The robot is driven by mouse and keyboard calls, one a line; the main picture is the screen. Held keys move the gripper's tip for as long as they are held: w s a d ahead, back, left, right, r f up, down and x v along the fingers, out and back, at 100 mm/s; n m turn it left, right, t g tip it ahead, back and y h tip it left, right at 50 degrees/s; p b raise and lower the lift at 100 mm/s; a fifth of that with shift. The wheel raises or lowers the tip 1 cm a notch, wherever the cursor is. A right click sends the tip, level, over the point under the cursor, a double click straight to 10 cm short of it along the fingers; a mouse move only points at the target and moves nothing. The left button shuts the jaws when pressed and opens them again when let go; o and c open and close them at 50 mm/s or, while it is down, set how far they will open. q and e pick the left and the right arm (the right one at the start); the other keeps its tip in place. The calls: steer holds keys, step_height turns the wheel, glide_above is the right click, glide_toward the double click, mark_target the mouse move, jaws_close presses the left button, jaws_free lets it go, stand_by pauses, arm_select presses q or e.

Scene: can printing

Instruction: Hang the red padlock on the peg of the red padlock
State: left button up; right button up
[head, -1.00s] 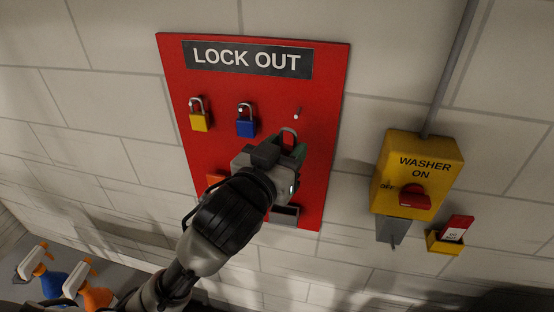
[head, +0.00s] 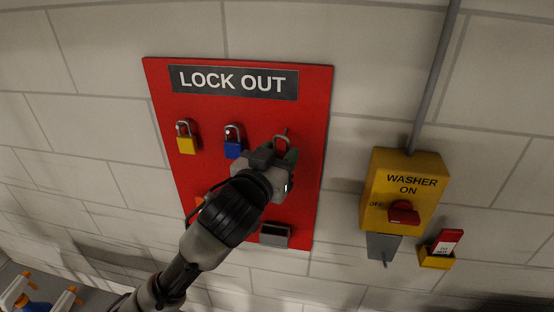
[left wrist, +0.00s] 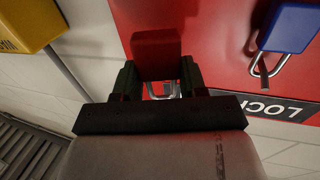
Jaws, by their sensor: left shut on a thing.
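My left gripper (head: 274,160) is shut on the red padlock, in front of the red lockout board (head: 308,135). In the left wrist view, the padlock's red body (left wrist: 156,50) sits between the fingers of my left gripper (left wrist: 160,80), and its metal shackle (left wrist: 162,90) shows below it. In the head view the gripper hides the body; the shackle (head: 280,138) shows above the fingers. The right-hand peg (head: 286,131) is right at the shackle's top. I cannot tell whether the shackle is around the peg. My right gripper is not in view.
A yellow padlock (head: 187,145) and a blue padlock (head: 234,149) hang on pegs to the left. A grey holder (head: 275,235) is low on the board. The yellow washer switch box (head: 420,170) and a yellow tag holder (head: 436,261) are on the wall to the right.

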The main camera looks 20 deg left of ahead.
mark_target(279, 150)
arm_select(q)
steer(key=shift+w+a+f, duration=0.1)
steer(key=shift+w+a, duration=0.1)
steer(key=shift+w, duration=1.35)
steer(key=shift+w+f, duration=0.45)
steer(key=shift+w, duration=0.15)
steer(key=o, duration=1)
steer(key=shift+o, duration=0.2)
